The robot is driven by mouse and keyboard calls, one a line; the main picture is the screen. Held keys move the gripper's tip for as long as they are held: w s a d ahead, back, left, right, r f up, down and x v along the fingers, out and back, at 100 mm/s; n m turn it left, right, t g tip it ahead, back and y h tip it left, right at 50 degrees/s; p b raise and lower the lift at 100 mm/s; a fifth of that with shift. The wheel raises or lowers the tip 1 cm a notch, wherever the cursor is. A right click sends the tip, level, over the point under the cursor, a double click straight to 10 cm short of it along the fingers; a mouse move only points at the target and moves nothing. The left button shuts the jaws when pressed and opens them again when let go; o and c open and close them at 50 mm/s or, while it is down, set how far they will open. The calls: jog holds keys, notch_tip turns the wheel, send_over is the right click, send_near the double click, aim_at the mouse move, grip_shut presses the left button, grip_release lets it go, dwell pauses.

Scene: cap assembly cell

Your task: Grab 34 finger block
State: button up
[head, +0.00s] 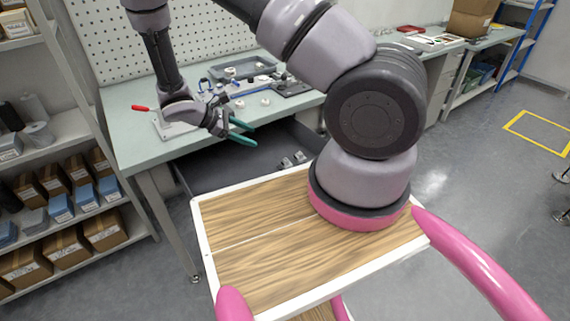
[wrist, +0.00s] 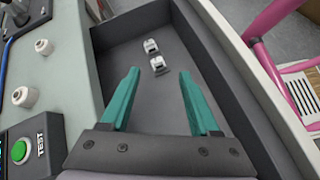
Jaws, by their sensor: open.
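Two small silvery blocks lie close together on the floor of the open dark drawer (wrist: 166,98). In the wrist view the farther block (wrist: 151,46) is slightly left of the nearer block (wrist: 158,64). In the head view they show as small grey pieces, one block (head: 285,162) to the left of the other (head: 300,157). No number is readable, so I cannot tell which is the 34 finger block. My gripper (wrist: 160,75) has two teal fingers, spread apart and empty, pointing toward the blocks. In the head view my gripper (head: 252,134) is over the drawer, left of the blocks.
The drawer walls (wrist: 240,85) surround the blocks. The green worktop (head: 140,143) above holds a dark tray (head: 243,67), white caps (wrist: 25,97) and a box with a green button (wrist: 19,151). Shelves with boxes (head: 60,208) stand at left.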

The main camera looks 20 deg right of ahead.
aim_at(284, 160)
jog(key=f+n+t+h, duration=0.1)
jog(key=f+n, duration=0.1)
jog(key=f, duration=0.1)
jog(key=s+d+f+n+t+h, duration=0.1)
jog(key=f+n, duration=0.1)
jog(key=f, duration=0.2)
jog(key=d+f+n+t, duration=0.1)
jog(key=f, duration=0.3)
jog(key=shift+s+n+h, duration=0.25)
jog(key=shift+n+h, duration=0.15)
jog(key=shift+d+f, duration=0.2)
jog(key=shift+f, duration=0.1)
jog(key=x, duration=1)
jog(key=shift+w+d, duration=0.2)
jog(key=shift+w, duration=0.1)
grip_shut()
